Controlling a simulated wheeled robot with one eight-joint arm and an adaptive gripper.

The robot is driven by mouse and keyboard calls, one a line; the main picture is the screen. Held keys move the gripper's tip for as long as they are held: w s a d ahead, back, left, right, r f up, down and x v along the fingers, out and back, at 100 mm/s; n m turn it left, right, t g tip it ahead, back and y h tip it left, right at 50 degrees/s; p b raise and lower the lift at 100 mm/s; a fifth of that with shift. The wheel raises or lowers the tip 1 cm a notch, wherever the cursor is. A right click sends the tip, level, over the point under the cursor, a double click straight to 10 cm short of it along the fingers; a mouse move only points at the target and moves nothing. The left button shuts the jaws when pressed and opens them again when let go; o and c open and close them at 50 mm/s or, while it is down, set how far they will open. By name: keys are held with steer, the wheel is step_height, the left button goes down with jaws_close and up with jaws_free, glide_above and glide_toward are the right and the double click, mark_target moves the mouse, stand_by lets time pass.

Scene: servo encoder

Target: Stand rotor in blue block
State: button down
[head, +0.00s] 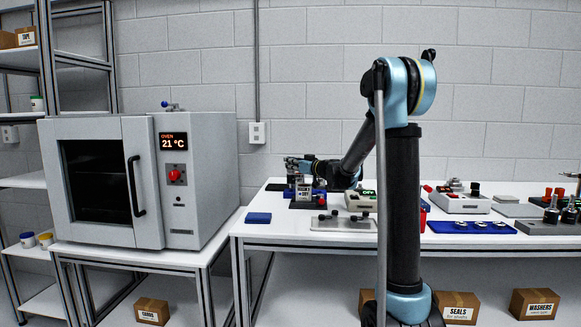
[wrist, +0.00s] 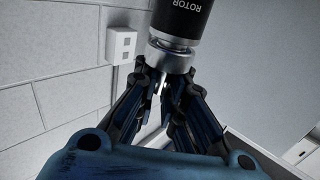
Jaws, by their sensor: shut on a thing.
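My gripper (wrist: 165,78) is shut on the metal collar of the rotor (wrist: 182,22), a black cylinder with white "ROTOR" lettering. The rotor extends beyond the fingertips and its far end is cut off at the top of the wrist view. In the head view my gripper (head: 297,164) is small, above the left part of the table, beside a small lettered stand. A low blue block (head: 258,218) lies at the table's left front, apart from my gripper. Whether it has a hole cannot be told.
The lettered stand (head: 305,191) and a grey plate (head: 342,222) with dark knobs are close to my gripper. A blue tray (head: 440,227) holds metal discs. An oven (head: 150,180) stands left.

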steer(key=shift+f, duration=1.55)
stand_by(0.4)
steer(key=c, duration=1.2)
jaws_free()
steer(key=shift+c, duration=0.2)
steer(key=shift+r, duration=3.2)
